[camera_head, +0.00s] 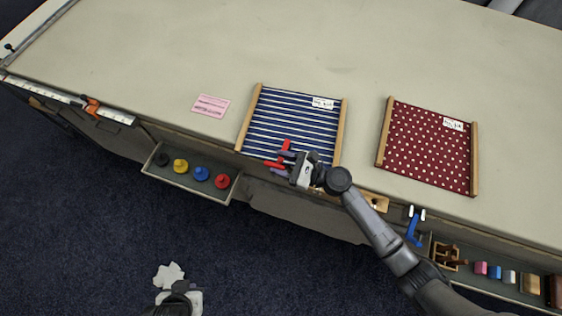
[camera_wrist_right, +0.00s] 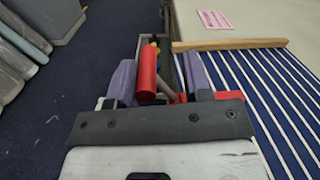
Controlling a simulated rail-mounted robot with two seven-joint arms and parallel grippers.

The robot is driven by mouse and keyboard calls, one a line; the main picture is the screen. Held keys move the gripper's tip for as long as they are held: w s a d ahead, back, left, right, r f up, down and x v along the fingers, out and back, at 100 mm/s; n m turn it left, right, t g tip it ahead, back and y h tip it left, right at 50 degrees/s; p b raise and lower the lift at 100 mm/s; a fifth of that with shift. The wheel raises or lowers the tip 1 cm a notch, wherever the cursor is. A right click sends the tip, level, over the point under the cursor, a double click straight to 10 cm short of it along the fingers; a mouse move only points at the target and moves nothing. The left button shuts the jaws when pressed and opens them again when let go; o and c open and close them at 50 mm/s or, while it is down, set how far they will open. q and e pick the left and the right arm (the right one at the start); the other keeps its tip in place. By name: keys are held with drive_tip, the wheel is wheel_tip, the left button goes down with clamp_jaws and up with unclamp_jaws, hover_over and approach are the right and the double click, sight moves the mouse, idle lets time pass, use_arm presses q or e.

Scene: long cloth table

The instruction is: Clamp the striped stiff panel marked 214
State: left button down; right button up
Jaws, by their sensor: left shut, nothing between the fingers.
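The striped panel (camera_head: 295,118), navy with white stripes and wooden side bars, lies flat at the table's front edge; it also shows in the right wrist view (camera_wrist_right: 262,85). Its white label (camera_head: 323,103) is too small to read. My right gripper (camera_head: 286,163) is at the panel's front edge, with its fingers around a red clamp (camera_wrist_right: 147,72), seemingly gripping it. I cannot tell whether the clamp touches the panel or table. My left gripper (camera_head: 172,274) is shut and empty, low over the floor at the bottom left.
A red dotted panel (camera_head: 428,147) lies to the right, a pink card (camera_head: 211,105) to the left. An orange clamp (camera_head: 92,107) and a blue clamp (camera_head: 414,226) are at the front edge. An open drawer (camera_head: 187,182) with coloured knobs juts out below. The back tabletop is clear.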

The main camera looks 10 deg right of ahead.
drive_tip(key=b+v, duration=0.2)
drive_tip(key=v, duration=1.2)
drive_tip(key=shift+a+f, duration=0.1)
